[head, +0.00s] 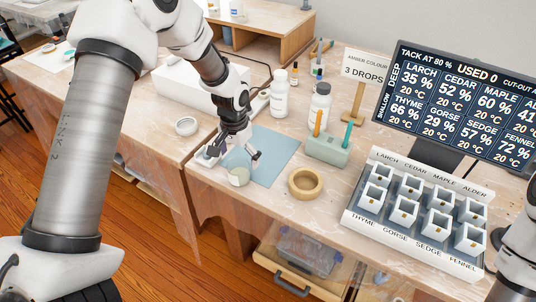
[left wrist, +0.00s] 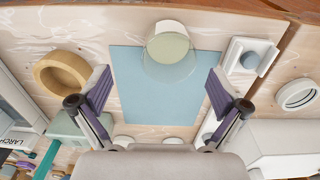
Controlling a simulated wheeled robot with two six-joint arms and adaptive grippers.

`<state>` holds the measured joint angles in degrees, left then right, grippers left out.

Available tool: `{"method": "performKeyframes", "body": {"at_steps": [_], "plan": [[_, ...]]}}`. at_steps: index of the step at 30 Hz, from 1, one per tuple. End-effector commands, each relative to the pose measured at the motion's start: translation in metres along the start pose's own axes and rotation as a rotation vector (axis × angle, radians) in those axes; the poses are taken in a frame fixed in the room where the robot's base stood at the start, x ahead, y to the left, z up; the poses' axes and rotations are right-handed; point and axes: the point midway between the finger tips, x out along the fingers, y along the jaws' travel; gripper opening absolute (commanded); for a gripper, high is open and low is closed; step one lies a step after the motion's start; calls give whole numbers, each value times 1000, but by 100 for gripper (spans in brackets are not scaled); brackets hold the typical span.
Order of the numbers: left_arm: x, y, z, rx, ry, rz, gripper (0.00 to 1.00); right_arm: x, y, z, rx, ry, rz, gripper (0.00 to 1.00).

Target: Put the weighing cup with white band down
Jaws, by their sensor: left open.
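The weighing cup (head: 238,177), clear with pale green inside, stands upright at the near edge of the blue mat (head: 277,150). My left gripper (head: 232,157) is open just above and behind the cup, pointing down. In the left wrist view the cup (left wrist: 168,52) lies beyond the spread fingers (left wrist: 160,88), with clear space on both sides and no finger touching it. The blue mat (left wrist: 155,100) fills the space between the fingers. My right gripper is out of view; only part of its arm shows at the right edge.
A green holder (head: 329,150) with sticks and white bottles (head: 279,94) stand behind. A small white device (left wrist: 248,57) is close to one finger. A rack of labelled cups (head: 408,220) stands at right.

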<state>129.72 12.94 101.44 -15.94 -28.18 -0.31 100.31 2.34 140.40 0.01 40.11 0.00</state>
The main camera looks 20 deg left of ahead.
Motion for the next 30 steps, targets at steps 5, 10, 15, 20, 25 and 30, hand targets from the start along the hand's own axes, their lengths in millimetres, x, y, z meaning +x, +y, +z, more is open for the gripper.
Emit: {"method": "performKeyframes", "body": {"at_steps": [5, 10, 15, 20, 25, 30], "plan": [[-17, -10, -8, 0, -9, -12, 99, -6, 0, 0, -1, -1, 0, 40], [7, -11, -5, 1, -12, -12, 99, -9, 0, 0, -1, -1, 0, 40], [36, -16, 0, -1, -12, -11, 99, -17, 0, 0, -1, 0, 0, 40], [54, -16, 0, 1, -9, -12, 99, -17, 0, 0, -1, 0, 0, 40], [55, -16, -1, 1, -8, -12, 99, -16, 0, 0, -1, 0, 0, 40], [55, -16, -1, 1, -8, -12, 42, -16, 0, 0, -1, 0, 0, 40]]}}
